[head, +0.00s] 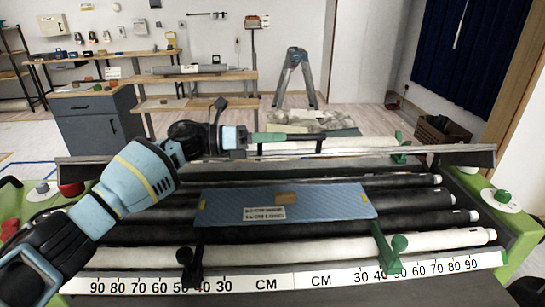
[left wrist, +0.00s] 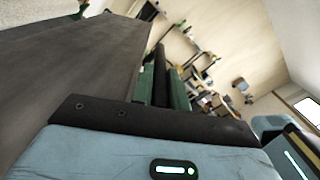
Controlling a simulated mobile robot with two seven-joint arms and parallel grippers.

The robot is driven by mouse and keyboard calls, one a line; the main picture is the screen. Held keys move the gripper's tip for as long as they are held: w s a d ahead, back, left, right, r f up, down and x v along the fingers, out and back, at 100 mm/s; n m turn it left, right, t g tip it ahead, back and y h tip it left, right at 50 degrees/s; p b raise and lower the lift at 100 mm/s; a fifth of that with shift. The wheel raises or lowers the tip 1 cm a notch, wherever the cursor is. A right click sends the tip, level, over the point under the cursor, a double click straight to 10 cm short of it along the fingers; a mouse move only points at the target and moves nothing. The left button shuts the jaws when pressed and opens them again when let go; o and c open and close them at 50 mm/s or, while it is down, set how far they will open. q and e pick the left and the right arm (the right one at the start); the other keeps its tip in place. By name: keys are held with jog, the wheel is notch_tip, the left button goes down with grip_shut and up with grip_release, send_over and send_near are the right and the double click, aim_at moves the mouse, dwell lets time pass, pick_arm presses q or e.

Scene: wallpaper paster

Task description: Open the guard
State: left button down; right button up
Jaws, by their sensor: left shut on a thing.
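The pasting machine's guard (head: 440,156) is a long dark grey panel across the back of the machine in the head view. A broad dark grey surface, likely this guard, fills the left of the left wrist view (left wrist: 60,80). My left gripper (head: 272,138) reaches in from the left to the back of the machine, with its green fingers pointing right at the guard. The exact contact is partly hidden. My right gripper is not in view.
Black and white rollers (head: 425,199) span the machine, with a blue plate (head: 330,203) across them. A centimetre scale (head: 240,283) runs along the front. Red and green buttons sit at the sides. Workbenches and a stepladder stand behind.

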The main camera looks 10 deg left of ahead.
pick_arm(q)
jog(key=shift+w+a+r+n, duration=0.15)
jog(key=shift+w+r+n, duration=0.2)
jog(key=shift+r, duration=0.3)
jog(key=shift+w+a+r+n, duration=0.1)
jog(key=shift+w+r+n, duration=0.15)
jog(key=shift+w+r, duration=0.3)
jog(key=shift+r, duration=0.1)
jog(key=c, duration=1.4)
grip_release()
jog(key=shift+s+f, duration=0.1)
jog(key=shift+f, duration=0.1)
jog(key=shift+o, duration=0.2)
jog(key=shift+a+f, duration=0.1)
